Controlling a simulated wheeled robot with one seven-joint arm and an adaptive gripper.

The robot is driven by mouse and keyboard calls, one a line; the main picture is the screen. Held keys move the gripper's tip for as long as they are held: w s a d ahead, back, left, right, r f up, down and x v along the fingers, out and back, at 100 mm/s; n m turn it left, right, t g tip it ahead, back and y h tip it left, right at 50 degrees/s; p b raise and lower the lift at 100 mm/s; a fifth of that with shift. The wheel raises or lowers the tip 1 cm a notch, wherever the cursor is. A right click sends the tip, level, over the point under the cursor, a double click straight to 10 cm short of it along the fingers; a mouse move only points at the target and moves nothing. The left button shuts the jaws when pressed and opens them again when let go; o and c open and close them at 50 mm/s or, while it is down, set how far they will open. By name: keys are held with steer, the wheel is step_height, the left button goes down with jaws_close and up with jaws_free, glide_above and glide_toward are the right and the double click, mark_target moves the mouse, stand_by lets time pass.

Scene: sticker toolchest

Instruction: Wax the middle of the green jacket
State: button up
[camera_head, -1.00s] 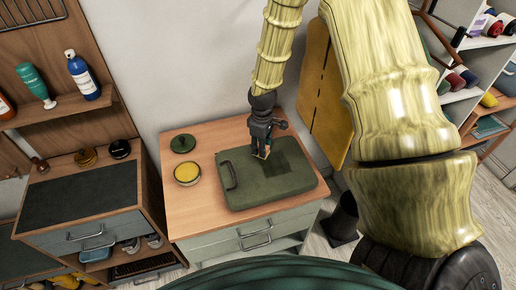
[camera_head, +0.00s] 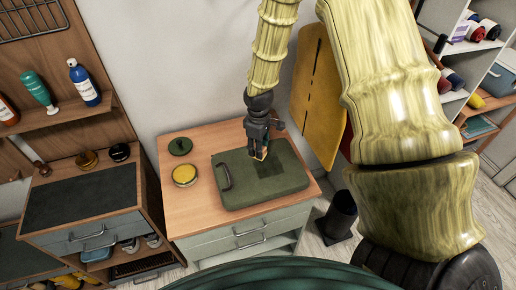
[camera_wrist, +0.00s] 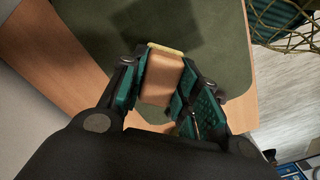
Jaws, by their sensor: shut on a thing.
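The green jacket (camera_head: 236,198) lies as a flat, folded green pad with a loop handle at its left, on the wooden cabinet top. A darker square patch (camera_head: 271,172) shows near its middle. My gripper (camera_head: 258,153) is over the jacket's back part, close to the dark patch. It is shut on a small wooden block (camera_wrist: 160,78) with a yellow edge. In the wrist view the block sits between the finger pads, against or just above the green cloth (camera_wrist: 105,25); contact is unclear. An open tin of yellow wax (camera_head: 184,174) stands left of the jacket.
A dark green round lid (camera_head: 180,146) lies behind the tin. The wooden cabinet top (camera_head: 190,215) is bare at the front left. Yellow boards (camera_head: 318,100) lean on the wall at the right. A lower cabinet (camera_head: 80,200) stands at the left.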

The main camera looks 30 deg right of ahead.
steer(key=shift+r+p, duration=0.85)
steer(key=shift+r, duration=0.6)
